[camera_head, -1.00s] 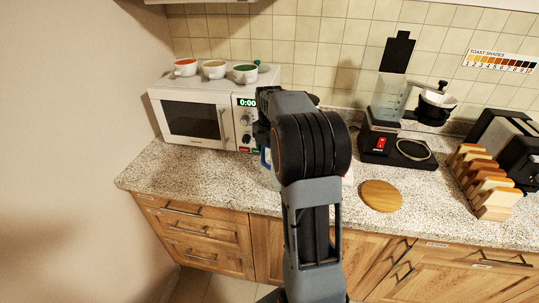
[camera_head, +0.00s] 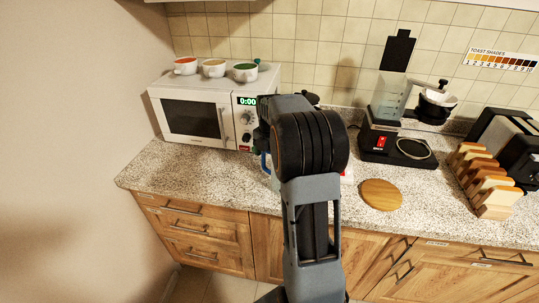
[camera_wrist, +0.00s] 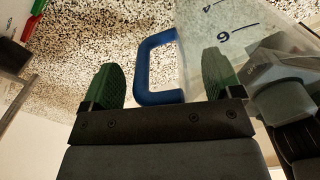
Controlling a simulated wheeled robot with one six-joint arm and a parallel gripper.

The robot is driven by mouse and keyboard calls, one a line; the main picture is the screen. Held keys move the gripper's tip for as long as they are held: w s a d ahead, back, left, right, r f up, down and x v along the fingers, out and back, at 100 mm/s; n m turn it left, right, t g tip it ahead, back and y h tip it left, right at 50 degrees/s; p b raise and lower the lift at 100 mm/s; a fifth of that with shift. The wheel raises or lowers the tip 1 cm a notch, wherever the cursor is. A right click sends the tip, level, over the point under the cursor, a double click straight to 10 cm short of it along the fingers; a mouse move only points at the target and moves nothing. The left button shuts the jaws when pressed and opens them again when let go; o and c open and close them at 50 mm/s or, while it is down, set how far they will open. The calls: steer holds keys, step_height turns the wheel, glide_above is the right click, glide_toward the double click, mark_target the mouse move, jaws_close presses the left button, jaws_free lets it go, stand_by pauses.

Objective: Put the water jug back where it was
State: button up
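The water jug is clear with number marks and a blue handle. In the wrist view its body (camera_wrist: 225,22) is at the upper right, and its blue handle (camera_wrist: 142,70) stands between my green fingertips. My gripper (camera_wrist: 160,77) is open, with a gap visible between each finger and the handle. In the head view the jug stands on the counter mostly hidden behind my arm; only a bit of its blue handle (camera_head: 265,164) shows.
A white microwave (camera_head: 192,118) with several cups on top stands at the left. A coffee maker (camera_head: 395,145), a round wooden board (camera_head: 381,195) and a toast rack (camera_head: 485,185) are at the right. The counter (camera_head: 190,178) before the microwave is clear.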

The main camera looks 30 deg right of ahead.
step_height(320, 180, up, 11)
steer(key=shift+r, duration=0.4)
steer(key=shift+s+a+r+m, duration=0.1)
steer(key=shift+a+r+m, duration=0.1)
steer(key=shift+a+m, duration=0.1)
steer(key=s+a+f+m+t, duration=0.2)
steer(key=s+a+f+m, duration=0.1)
steer(key=s+a+m, duration=0.6)
steer(key=s+a+f+m+t, duration=0.2)
steer(key=s+a+f+m, duration=0.2)
steer(key=s+a+m, duration=0.5)
steer(key=shift+s+m, duration=0.15)
steer(key=shift+m, duration=1.55)
steer(key=shift+f, duration=0.1)
